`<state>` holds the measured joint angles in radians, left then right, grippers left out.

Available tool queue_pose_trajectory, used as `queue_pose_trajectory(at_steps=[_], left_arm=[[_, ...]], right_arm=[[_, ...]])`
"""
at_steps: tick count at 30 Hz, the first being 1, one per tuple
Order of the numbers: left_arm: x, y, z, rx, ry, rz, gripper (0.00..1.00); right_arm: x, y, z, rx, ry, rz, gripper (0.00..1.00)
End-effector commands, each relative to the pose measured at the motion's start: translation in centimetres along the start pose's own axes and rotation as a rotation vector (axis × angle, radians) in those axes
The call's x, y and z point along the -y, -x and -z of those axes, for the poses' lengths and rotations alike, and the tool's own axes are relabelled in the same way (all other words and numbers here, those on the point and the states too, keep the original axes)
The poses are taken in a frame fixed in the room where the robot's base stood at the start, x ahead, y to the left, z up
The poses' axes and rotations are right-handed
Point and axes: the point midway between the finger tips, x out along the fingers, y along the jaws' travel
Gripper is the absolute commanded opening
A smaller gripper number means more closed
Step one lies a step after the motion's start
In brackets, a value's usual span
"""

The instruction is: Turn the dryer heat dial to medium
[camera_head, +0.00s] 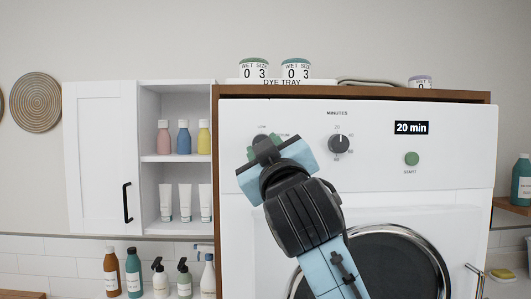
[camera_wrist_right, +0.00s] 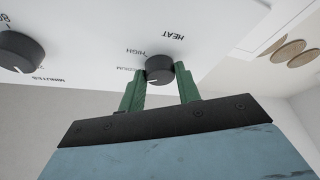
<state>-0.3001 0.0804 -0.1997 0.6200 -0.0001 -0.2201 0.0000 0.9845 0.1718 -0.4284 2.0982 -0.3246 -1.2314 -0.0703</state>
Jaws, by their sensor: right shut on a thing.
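The heat dial (camera_wrist_right: 159,69) is a round dark knob on the white dryer front (camera_head: 455,160). In the right wrist view it sits between the green fingertips of my right gripper (camera_wrist_right: 160,80), which is shut on it. The wrist view is upside down; HIGH and part of MEDIUM show by the dial. A pale mark is on the dial's lower left edge, but I cannot tell its exact setting. In the head view my right gripper (camera_head: 265,150) covers most of the dial, with LOW and part of MEDIUM visible above. My left gripper is out of view.
The minutes dial (camera_head: 338,144), green start button (camera_head: 411,159) and 20 min display (camera_head: 411,128) are to the right. The round dryer door (camera_head: 445,265) is below. An open white cabinet (camera_head: 176,88) with bottles stands left; jars (camera_head: 296,69) stand on top.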

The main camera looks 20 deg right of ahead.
Motion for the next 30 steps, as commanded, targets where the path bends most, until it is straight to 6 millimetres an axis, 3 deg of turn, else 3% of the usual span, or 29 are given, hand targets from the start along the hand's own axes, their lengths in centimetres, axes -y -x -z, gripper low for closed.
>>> queue_pose_trajectory(at_steps=[10, 11, 16, 25, 30], left_arm=[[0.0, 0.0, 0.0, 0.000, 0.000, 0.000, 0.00], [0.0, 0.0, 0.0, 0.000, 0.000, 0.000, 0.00], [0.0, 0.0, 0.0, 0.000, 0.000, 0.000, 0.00], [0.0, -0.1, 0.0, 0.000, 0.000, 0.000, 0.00], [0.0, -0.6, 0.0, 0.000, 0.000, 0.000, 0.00]], right_arm=[[-0.1, 0.0, 0.1, -0.002, -0.003, -0.002, 0.10], [-0.1, 0.0, 0.1, -0.002, -0.003, -0.002, 0.34], [-0.1, 0.0, 0.1, -0.002, -0.002, -0.002, 0.55], [0.0, 0.1, 0.0, -0.002, -0.002, -0.001, 0.55], [0.1, 1.9, 0.0, -0.004, -0.004, -0.001, 0.55]])
